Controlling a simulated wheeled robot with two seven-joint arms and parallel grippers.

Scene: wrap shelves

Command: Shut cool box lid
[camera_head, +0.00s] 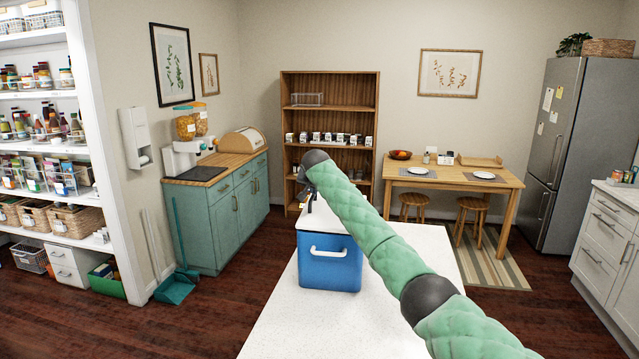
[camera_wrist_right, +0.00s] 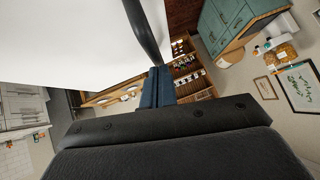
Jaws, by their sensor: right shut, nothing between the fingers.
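The blue cool box (camera_head: 330,262) stands on the white counter, its front with a white handle facing me. Its white lid (camera_head: 318,219) shows above the blue body and looks to lie roughly flat over it. My right arm hides its right part, so I cannot tell whether it is fully down. My right gripper (camera_head: 308,198) is at the far left part of the lid, shut and empty, small and dark in the head view. In the right wrist view a broad white surface fills the upper left beside the dark fingers. My left gripper is not in view.
The white counter (camera_head: 285,325) is clear in front of the box. A wooden shelf (camera_head: 331,85) with small cartons stands behind it. A teal cabinet (camera_head: 225,215) is at the left, a wooden table (camera_head: 450,178) with stools at the back right, and a fridge (camera_head: 580,150) at the far right.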

